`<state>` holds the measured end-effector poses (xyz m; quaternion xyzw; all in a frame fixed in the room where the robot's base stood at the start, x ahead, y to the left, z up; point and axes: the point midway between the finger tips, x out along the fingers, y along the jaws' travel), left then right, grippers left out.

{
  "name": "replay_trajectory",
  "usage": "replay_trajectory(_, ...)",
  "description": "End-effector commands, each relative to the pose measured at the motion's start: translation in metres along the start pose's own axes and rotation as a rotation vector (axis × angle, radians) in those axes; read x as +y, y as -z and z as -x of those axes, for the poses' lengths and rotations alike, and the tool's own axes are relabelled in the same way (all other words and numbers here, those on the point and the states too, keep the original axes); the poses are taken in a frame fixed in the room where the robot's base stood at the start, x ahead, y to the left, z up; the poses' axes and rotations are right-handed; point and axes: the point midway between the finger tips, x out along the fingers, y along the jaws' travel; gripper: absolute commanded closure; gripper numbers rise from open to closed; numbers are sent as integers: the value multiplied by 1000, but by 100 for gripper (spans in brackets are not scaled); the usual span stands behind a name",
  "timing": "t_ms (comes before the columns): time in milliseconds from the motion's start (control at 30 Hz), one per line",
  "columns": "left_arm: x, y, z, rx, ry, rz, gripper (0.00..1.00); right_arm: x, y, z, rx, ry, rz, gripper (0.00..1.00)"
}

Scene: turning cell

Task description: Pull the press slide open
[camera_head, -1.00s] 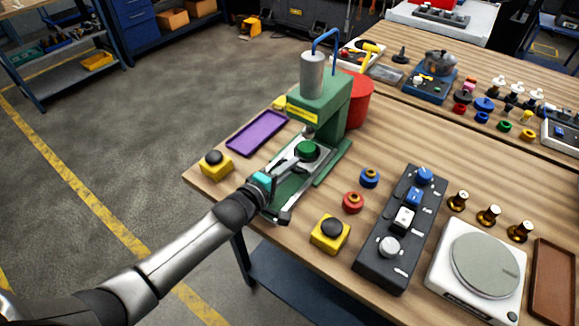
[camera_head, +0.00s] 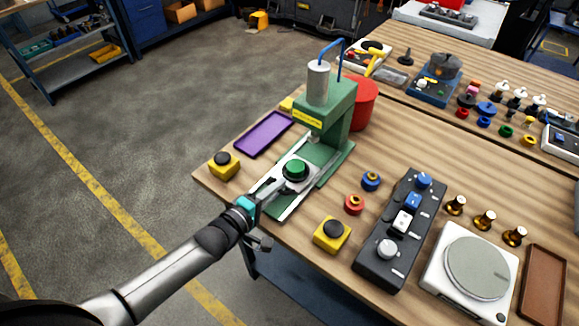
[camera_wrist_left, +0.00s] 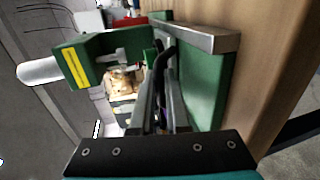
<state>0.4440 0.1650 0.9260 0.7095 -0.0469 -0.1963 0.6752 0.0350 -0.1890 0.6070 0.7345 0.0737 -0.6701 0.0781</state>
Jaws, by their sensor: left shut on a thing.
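The green press (camera_head: 328,108) stands near the table's left edge, with a grey cylinder on top. Its press slide (camera_head: 289,191), a pale metal plate carrying a round green part (camera_head: 295,169), sits well forward of the press head on the green base (camera_head: 281,207). My left gripper (camera_head: 263,192) is at the slide's front end and shut on its handle. In the left wrist view the fingers (camera_wrist_left: 162,105) lie along a dark bar, with the metal slide edge (camera_wrist_left: 200,38) beyond. The exact grip is partly hidden. My right gripper is not in view.
Yellow button boxes stand left (camera_head: 224,166) and right (camera_head: 332,234) of the press. A purple tray (camera_head: 264,134) lies beside it, a red bin (camera_head: 359,103) behind. A dark control box (camera_head: 398,240) and a scale (camera_head: 474,270) stand to the right. Floor is open at the left.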

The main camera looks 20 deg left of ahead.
Motion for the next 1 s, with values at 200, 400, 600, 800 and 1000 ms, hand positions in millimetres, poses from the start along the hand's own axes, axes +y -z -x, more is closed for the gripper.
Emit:
replay_trajectory(200, -8, 0, 39, 0, 6, -1, 100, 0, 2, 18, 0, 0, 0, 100)
replay_trajectory(400, -11, 0, 46, 2, 3, 0, 100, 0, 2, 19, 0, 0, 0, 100)
replay_trajectory(600, -11, 0, 45, 2, 3, 0, 100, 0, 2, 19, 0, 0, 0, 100)
replay_trajectory(800, -11, 0, 45, 1, 2, 0, 74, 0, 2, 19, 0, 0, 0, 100)
replay_trajectory(1000, -10, 0, 45, 1, 1, 0, 74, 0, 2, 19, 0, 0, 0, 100)
